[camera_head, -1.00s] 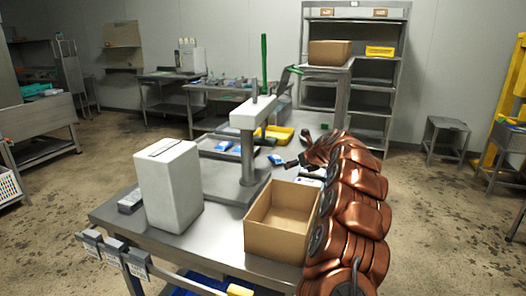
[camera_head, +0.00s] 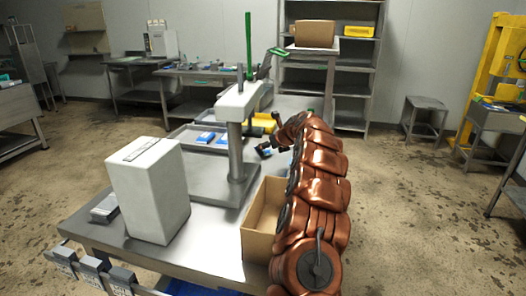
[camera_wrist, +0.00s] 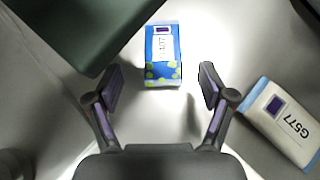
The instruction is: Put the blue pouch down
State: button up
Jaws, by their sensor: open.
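A blue pouch (camera_wrist: 164,72) with green dots and a white label lies on a pale grey surface in the wrist view. My gripper is open and empty. In the head view my gripper (camera_head: 266,150) is small and dark beside the grey column, past the cardboard box. I cannot clearly tell the same pouch there.
A white pouch marked G577 (camera_wrist: 285,122) lies right of my gripper. A dark green block (camera_wrist: 85,30) fills the wrist view's upper left. In the head view, a grey column (camera_head: 236,150), a white carton (camera_head: 148,195) and an open cardboard box (camera_head: 257,243) crowd the table.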

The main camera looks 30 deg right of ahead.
aim_at(267, 150)
jog(key=shift+d+x, duration=0.1)
jog(key=shift+x, duration=0.7)
jog(key=shift+d+x, duration=0.15)
jog(key=shift+x, duration=1.7)
jog(key=c, duration=1.3)
jog(key=shift+r, duration=0.1)
jog(key=shift+c, duration=0.2)
